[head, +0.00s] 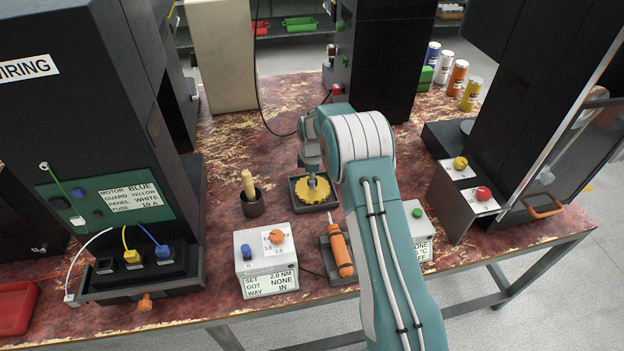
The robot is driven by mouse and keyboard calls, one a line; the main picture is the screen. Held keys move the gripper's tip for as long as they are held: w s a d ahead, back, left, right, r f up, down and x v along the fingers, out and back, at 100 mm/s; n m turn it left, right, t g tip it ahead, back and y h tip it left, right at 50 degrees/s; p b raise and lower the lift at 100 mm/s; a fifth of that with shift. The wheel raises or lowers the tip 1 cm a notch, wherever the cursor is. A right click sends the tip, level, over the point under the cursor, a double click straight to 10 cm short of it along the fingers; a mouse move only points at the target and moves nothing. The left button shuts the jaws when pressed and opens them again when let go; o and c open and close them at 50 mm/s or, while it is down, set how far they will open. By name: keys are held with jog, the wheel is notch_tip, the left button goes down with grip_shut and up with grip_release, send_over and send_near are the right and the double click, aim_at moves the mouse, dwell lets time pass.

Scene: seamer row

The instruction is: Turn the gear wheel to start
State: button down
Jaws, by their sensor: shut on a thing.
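The yellow gear wheel (299,196) lies flat at a dark square tray (301,207) in the middle of the table. My arm reaches over from the right, and my gripper (312,181) points down at the wheel's middle. It is shut on the gear wheel, seemingly at its hub. The fingertips are small and partly hidden, so the exact hold is unclear. My arm hides part of the area to the right of the tray.
A dark cup with a wooden-handled tool (250,185) stands left of the tray. In front are a white control box (266,262) and an orange screwdriver (341,250) in a holder. Dark machines flank both sides. A wiring block (135,268) sits at front left.

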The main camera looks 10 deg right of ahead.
jog(key=shift+f, duration=0.1)
dwell(0.5)
jog(key=shift+c, duration=1.5)
grip_release()
notch_tip(320, 180, up, 12)
jog(key=shift+w, duration=0.1)
